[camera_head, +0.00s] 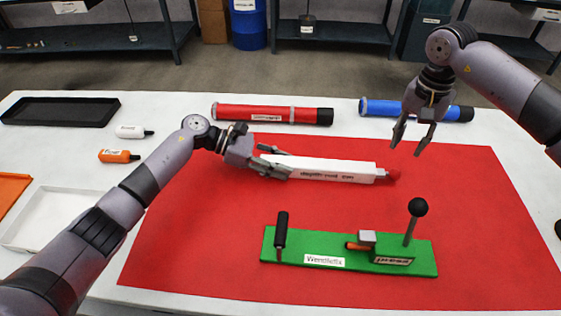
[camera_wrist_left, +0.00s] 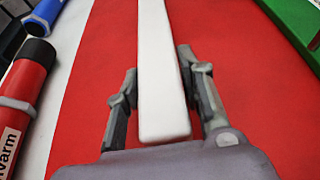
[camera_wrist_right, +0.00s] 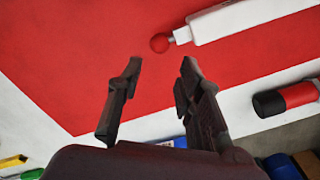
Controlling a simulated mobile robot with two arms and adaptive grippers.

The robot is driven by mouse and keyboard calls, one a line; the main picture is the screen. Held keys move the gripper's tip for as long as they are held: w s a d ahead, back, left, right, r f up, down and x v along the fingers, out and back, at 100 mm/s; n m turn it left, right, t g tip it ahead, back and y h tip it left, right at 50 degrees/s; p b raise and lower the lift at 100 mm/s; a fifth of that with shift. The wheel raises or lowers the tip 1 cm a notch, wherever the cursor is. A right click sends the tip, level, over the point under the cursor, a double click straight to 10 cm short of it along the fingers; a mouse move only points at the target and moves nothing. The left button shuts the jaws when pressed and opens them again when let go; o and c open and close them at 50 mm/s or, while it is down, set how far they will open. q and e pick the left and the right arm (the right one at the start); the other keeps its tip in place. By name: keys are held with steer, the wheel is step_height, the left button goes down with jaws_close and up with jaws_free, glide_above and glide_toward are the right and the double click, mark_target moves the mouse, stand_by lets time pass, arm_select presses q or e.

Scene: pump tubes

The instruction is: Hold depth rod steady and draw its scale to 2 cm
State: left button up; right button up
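The depth rod (camera_head: 330,170) is a long white bar with black lettering, lying over the red mat. A red knob (camera_head: 393,176) on a short stem sticks out of its right end. My left gripper (camera_head: 270,160) is at the rod's left end, one finger on each long side. My right gripper (camera_head: 409,135) is open and empty, above and behind the knob. The right wrist view shows the knob (camera_wrist_right: 160,43) beyond its fingertips. I cannot read any scale.
A green press board (camera_head: 345,270) with upright handles stands in front of the rod. A red tube (camera_head: 272,115) and a blue tube (camera_head: 380,108) lie behind it. A black tray (camera_head: 60,111), two small bottles and a white tray (camera_head: 45,217) are at the left. The mat's right side is clear.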

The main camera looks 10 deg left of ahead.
arm_select(q)
jaws_close()
arm_select(e)
steer(key=shift+o, duration=0.4)
